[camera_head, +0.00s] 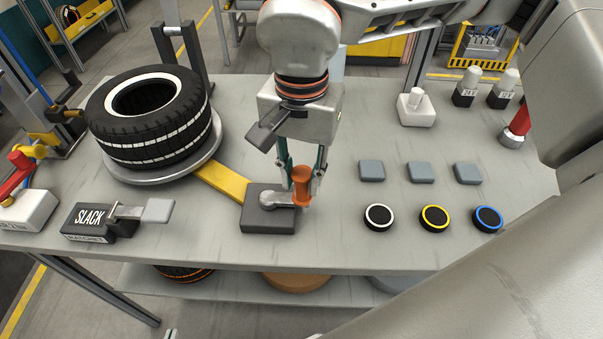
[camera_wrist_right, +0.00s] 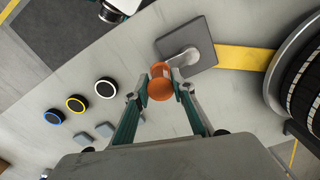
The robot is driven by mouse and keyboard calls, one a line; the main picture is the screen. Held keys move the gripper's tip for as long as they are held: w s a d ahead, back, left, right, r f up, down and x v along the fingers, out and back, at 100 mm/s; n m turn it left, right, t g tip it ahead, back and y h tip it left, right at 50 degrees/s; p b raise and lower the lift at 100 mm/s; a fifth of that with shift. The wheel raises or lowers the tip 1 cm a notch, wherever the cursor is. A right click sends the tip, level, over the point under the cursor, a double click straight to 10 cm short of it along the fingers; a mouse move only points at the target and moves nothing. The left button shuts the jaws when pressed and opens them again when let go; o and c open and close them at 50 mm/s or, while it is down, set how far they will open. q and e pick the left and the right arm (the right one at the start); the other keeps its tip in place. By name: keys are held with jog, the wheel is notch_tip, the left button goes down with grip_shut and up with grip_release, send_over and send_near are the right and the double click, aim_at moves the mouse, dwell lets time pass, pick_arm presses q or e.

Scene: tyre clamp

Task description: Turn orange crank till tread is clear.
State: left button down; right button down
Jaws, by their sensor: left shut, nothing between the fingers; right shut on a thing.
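The orange crank handle (camera_head: 301,186) stands on a grey arm on a dark square base (camera_head: 268,222). My right gripper (camera_head: 301,180) is shut on the handle from above; the right wrist view also shows the handle (camera_wrist_right: 160,82) between its fingers. The black tyre (camera_head: 150,122), with white dashes on its tread, lies on a round grey plate (camera_head: 165,177). A yellow bar (camera_head: 221,181) runs from the plate to the crank base. A dark clamp part (camera_head: 66,114) is close to the tyre's left side; I cannot tell whether they touch. My left gripper (camera_head: 170,334) barely shows at the bottom edge.
A dark block marked SLACK (camera_head: 90,218) with a grey lever stands front left, and a red handle (camera_head: 20,160) beyond it. Three ringed discs (camera_head: 433,218) and three grey pads (camera_head: 420,172) lie to the right. The table front centre is clear.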

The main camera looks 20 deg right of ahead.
jog(key=c, duration=1.9)
grip_release()
notch_tip(320, 180, up, 12)
jog(key=shift+r, duration=0.1)
